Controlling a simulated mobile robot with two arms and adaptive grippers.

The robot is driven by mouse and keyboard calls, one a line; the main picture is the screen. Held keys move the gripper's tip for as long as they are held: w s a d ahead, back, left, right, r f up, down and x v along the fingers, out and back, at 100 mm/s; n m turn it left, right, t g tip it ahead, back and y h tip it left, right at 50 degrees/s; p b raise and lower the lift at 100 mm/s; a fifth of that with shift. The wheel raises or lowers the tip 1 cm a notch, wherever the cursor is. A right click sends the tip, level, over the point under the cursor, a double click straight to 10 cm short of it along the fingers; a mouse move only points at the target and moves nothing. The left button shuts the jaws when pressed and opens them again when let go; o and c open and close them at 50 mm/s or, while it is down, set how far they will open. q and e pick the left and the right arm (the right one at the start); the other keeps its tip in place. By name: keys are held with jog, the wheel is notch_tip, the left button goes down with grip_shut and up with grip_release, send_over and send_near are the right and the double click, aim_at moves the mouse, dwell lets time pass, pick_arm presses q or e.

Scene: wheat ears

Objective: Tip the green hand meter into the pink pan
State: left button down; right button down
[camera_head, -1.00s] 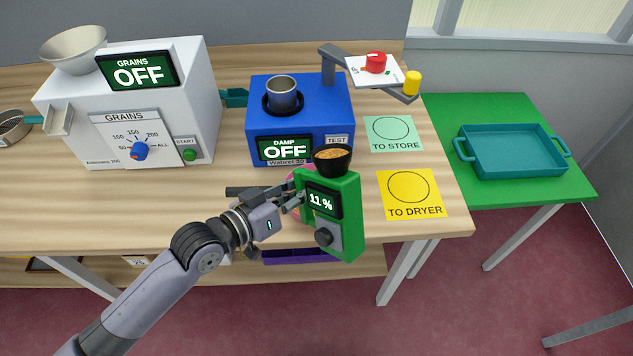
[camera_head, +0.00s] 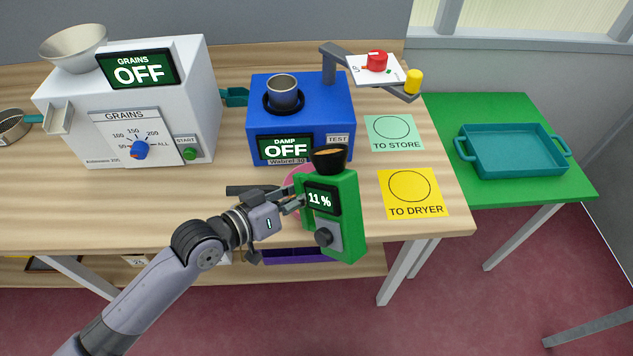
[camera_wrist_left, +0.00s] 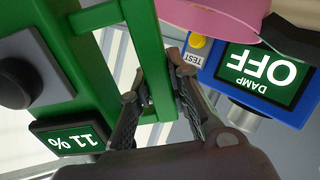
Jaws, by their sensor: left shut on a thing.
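The green hand meter (camera_head: 346,232) reads 11 % and has a black cup (camera_head: 330,160) on top with a little grain-coloured content. My left gripper (camera_head: 299,203) is shut on the meter's handle at its left side and holds it in front of the table's front edge. In the left wrist view the fingers (camera_wrist_left: 160,95) close around the green handle bar (camera_wrist_left: 147,60). The pink pan (camera_head: 290,184) is on the table behind the meter, mostly hidden by the meter and gripper; its pink wall (camera_wrist_left: 215,15) shows in the left wrist view. My right gripper is not in view.
A blue damp tester (camera_head: 300,115) reading OFF stands behind the pan. A white grain counter (camera_head: 190,80) stands at left. A green card (camera_head: 393,146) and a yellow card (camera_head: 425,208) lie at right. A teal tray (camera_head: 515,172) sits on the green side table.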

pick_arm(q)
jog(key=shift+d+f, duration=0.15)
jog(key=shift+f, duration=0.1)
